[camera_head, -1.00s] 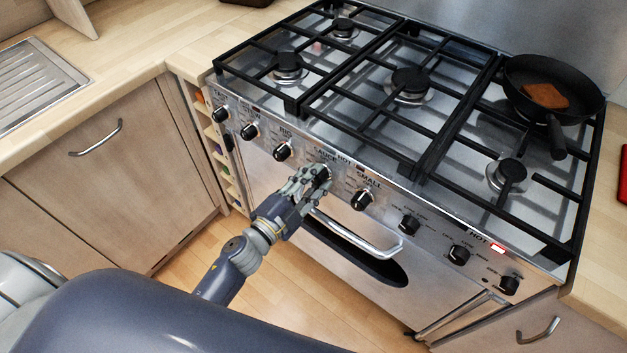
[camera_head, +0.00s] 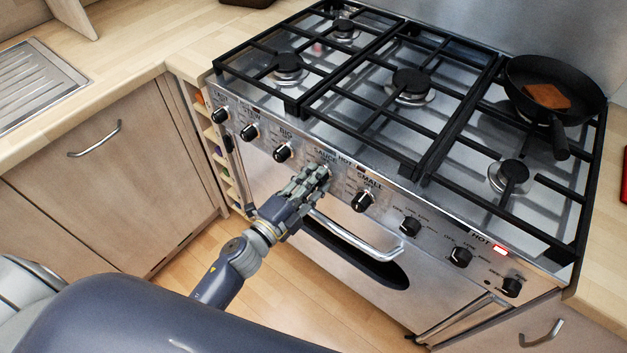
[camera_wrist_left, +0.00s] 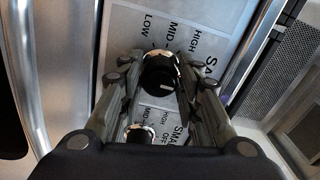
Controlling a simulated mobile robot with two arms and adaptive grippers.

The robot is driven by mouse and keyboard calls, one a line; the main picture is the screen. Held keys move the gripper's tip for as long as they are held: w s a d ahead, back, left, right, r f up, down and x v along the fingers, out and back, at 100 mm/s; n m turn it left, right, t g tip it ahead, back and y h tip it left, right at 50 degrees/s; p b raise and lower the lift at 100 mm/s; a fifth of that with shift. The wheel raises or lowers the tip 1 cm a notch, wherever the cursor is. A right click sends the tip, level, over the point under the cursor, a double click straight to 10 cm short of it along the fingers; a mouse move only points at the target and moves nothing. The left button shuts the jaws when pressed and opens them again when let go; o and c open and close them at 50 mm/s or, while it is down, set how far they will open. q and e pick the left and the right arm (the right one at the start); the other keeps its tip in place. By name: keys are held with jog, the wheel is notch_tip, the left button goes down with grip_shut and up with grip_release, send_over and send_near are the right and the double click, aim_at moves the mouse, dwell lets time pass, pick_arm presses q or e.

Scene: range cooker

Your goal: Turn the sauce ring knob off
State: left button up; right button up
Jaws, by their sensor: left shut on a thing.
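My left gripper (camera_head: 322,172) is at the front panel of the cooker, over the spot under the "SAUCE" label. It is shut on the sauce ring knob, which the fingers hide in the head view. In the left wrist view a black knob (camera_wrist_left: 160,78) sits between the fingers, with HIGH, MID and LOW printed around it. Its exact pointer setting is hard to read. The small ring knob (camera_head: 363,200) is just right of the gripper. My right gripper is not in view.
More black knobs line the panel, such as the big ring knob (camera_head: 283,152) on the left. An oven handle (camera_head: 362,238) runs just below the gripper. A black frying pan (camera_head: 517,76) with a brown slab stands back right. A red HOT light (camera_head: 500,250) glows.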

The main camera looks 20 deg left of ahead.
pick_arm(q)
jog(key=o, duration=1)
jog(key=shift+o, duration=0.2)
jog(key=shift+s, duration=0.1)
jog(key=v, duration=1.2)
jog(key=shift+f, duration=0.1)
